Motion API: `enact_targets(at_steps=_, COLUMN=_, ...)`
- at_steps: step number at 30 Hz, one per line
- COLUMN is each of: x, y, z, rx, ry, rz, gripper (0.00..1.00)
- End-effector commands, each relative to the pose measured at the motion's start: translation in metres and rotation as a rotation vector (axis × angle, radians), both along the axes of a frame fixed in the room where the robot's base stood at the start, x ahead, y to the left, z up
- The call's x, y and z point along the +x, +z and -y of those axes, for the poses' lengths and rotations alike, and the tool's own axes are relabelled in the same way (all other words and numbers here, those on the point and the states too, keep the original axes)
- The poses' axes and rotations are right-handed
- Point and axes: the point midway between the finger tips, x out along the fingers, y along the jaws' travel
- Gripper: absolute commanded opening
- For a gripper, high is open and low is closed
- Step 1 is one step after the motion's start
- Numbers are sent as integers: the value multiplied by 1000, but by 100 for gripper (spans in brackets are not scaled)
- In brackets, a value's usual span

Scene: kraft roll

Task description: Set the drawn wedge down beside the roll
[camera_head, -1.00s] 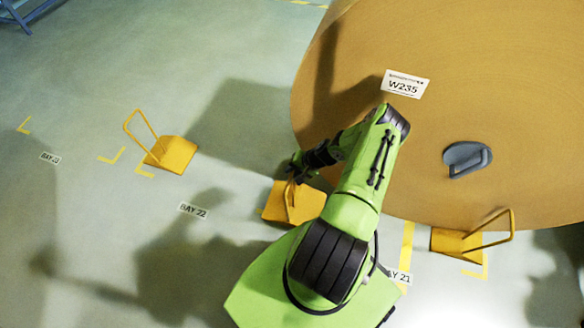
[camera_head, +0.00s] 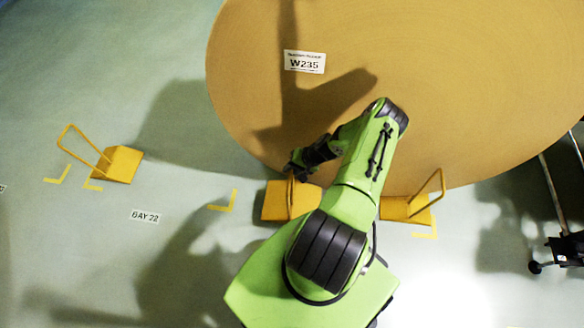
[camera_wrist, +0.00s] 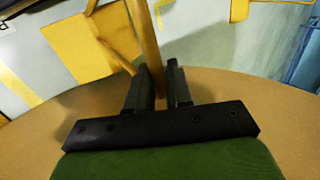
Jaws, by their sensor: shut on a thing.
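A yellow wedge (camera_head: 272,203) hangs from or stands under my gripper (camera_head: 295,166), close to the near edge of the big brown roll (camera_head: 440,80). In the wrist view, my fingers (camera_wrist: 157,80) are shut on its yellow handle bar (camera_wrist: 150,45), and its block (camera_wrist: 75,48) shows at upper left. I cannot tell whether its base touches the floor. A second yellow wedge (camera_head: 398,209) sits against the roll's lower edge, just right of my forearm, which partly hides it. A third yellow wedge (camera_head: 118,164) stands on the floor at left, apart from the roll.
Yellow corner marks (camera_head: 228,203) and a BAY 22 label (camera_head: 145,216) lie on the floor. A dark wheeled item (camera_head: 566,250) stands at the right edge. The roll carries a W235 label (camera_head: 304,62).

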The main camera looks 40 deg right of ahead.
Motion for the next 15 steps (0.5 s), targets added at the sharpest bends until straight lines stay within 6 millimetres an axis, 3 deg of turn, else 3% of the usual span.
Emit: enact_targets(at_steps=15, x=2, y=-45, z=0, rx=1, ry=0, rz=5, gripper=0)
